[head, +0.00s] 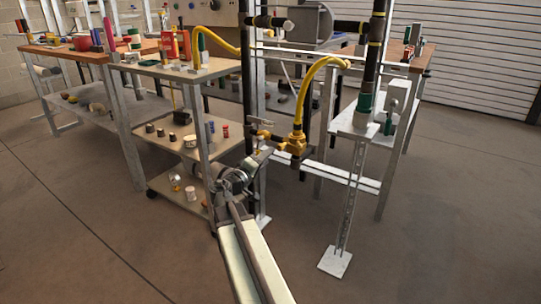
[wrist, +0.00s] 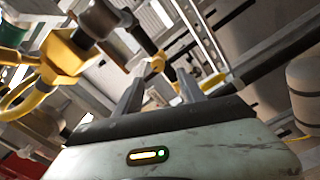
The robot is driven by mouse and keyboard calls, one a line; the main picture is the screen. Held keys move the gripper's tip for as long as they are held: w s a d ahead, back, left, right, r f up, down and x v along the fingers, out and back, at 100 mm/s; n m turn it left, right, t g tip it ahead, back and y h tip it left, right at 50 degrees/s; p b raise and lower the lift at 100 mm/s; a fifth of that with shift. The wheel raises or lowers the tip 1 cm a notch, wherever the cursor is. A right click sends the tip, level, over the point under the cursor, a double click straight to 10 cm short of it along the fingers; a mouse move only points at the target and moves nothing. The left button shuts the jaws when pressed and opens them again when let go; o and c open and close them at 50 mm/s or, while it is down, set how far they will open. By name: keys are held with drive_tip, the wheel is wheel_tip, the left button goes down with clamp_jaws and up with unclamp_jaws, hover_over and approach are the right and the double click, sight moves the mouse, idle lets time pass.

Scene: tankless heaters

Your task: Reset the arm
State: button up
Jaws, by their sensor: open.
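My gripper (head: 262,152) is at the end of my raised arm, in front of the pipe stand in the head view. In the wrist view its two fingers (wrist: 158,82) stand apart, open, with nothing visibly clamped. A small yellow piece (wrist: 157,64) shows near the fingertips; I cannot tell whether they touch it. A yellow valve body (head: 296,143) with a yellow hose sits just right of the gripper. The yellow fitting (wrist: 62,58) also shows at upper left in the wrist view.
A shelved cart (head: 175,70) with cans and bottles stands left of my arm. A dark vertical pipe (head: 247,80) rises close behind the gripper. A metal stand (head: 345,190) is on the right. The floor (head: 430,240) at front right is clear.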

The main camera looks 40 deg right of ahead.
idle(0.4)
drive_tip(key=w+a+r+t+y+p, duration=0.1)
drive_tip(key=w+a+r+p, duration=0.1)
drive_tip(key=w+a+p, duration=0.3)
drive_tip(key=a+r+t+y+p, duration=0.1)
drive_tip(key=a+r+p, duration=0.2)
drive_tip(key=a, duration=0.4)
drive_tip(key=s+a+f+g+y+p, duration=0.25)
drive_tip(key=a+f+y, duration=0.25)
drive_tip(key=a, duration=0.5)
drive_tip(key=s+a+f+n+g+y+p, duration=0.15)
drive_tip(key=s+a+f+y, duration=0.3)
drive_tip(key=a, duration=0.55)
drive_tip(key=s+a+f+g+y+p, duration=0.25)
drive_tip(key=a+f+y, duration=0.25)
drive_tip(key=a, duration=0.6)
wheel_tip(320, 180, up, 38)
drive_tip(key=s+a+p, duration=0.1)
drive_tip(key=p, duration=3.6)
drive_tip(key=shift+s+n+y+p, duration=0.2)
drive_tip(key=shift+n+y+p, duration=0.15)
drive_tip(key=shift+y+p, duration=0.1)
